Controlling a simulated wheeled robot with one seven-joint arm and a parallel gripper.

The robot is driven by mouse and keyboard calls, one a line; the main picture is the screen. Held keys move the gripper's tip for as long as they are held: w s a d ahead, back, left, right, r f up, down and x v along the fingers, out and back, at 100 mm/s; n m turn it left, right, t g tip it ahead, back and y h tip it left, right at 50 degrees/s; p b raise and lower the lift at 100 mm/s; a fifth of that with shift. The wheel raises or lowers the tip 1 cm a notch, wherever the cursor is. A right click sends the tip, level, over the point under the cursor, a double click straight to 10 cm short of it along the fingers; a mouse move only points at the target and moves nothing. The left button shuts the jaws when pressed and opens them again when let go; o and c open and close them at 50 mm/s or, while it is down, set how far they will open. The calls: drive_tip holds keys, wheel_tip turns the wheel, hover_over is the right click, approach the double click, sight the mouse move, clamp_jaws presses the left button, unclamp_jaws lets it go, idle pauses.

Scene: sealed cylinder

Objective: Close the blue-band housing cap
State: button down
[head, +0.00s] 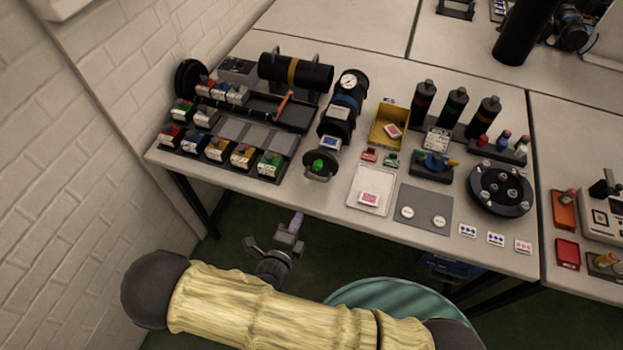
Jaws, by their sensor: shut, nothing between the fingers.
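The blue-band housing (336,122) is a dark cylinder with a blue band and a round gauge on top. It lies on the table with its near end toward the front edge. Its cap (321,170), a dark disc with a grey handle, is at the near end, apart from the cylinder's mouth and tilted. A green piece (318,164) shows on the cap, and a blue-and-white label (330,143) sits near the mouth. My gripper (297,222) is shut and empty, in front of the table edge, below and left of the cap.
A rack of coloured blocks (241,155) stands left of the housing, with an orange-band cylinder (295,72) behind it. A white tray (367,190) and yellow bin (388,125) are to the right. A white brick wall (100,110) bounds the left.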

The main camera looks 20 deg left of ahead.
drive_tip(key=shift+a, duration=0.15)
drive_tip(key=p+x, duration=0.4)
drive_tip(key=x, duration=0.8)
drive_tip(key=shift+w, duration=0.4)
drive_tip(key=shift+w+f, duration=0.2)
drive_tip(key=shift+w, duration=0.35)
